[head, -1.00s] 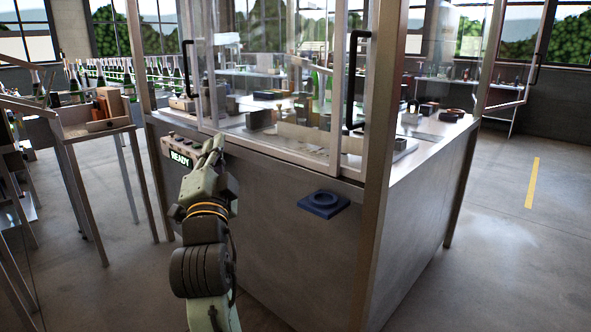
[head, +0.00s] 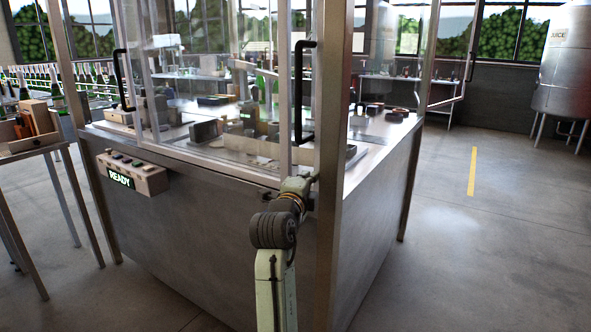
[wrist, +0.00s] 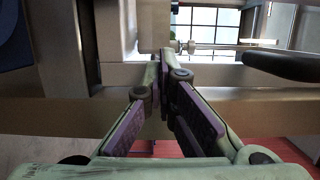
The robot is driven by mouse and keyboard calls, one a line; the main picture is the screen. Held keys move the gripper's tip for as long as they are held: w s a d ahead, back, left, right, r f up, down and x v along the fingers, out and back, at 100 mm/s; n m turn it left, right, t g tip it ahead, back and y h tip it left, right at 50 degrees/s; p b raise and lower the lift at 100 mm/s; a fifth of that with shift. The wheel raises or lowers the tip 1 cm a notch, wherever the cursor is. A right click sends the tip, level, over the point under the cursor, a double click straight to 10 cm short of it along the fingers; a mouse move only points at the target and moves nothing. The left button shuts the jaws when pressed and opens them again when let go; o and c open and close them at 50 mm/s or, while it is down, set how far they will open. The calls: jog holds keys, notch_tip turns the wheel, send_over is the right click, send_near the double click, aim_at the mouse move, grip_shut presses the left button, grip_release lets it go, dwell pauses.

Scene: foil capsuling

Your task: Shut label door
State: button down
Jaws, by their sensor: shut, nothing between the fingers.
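The glass cabinet has framed clear doors. A front glass door (head: 285,120) with an upright black handle (head: 303,92) stands by the right corner post. Another black handle (head: 122,80) is at the front left. A glass panel (head: 447,60) on the far right stands out from the cabinet, with its own dark handle (head: 471,58). No marking shows which one is the label door. My gripper (head: 308,183) is at the lower edge of the front door, beside the corner post. In the wrist view my gripper (wrist: 167,72) has its fingers together and empty; a dark bar (wrist: 285,65) lies to their right.
A control box (head: 133,173) reading READY hangs on the cabinet's front left. The corner post (head: 334,200) rises right of my gripper. A bottle table (head: 35,140) is at the left. Open floor (head: 480,240) lies to the right, with a juice tank (head: 570,75) beyond.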

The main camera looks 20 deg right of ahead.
aim_at(300, 170)
jog(key=shift+w+a+p, duration=0.35)
jog(key=shift+w+a, duration=0.2)
jog(key=shift+w, duration=0.35)
jog(key=shift+w+a+p, duration=0.35)
jog(key=shift+w+a, duration=0.2)
jog(key=shift+w, duration=0.3)
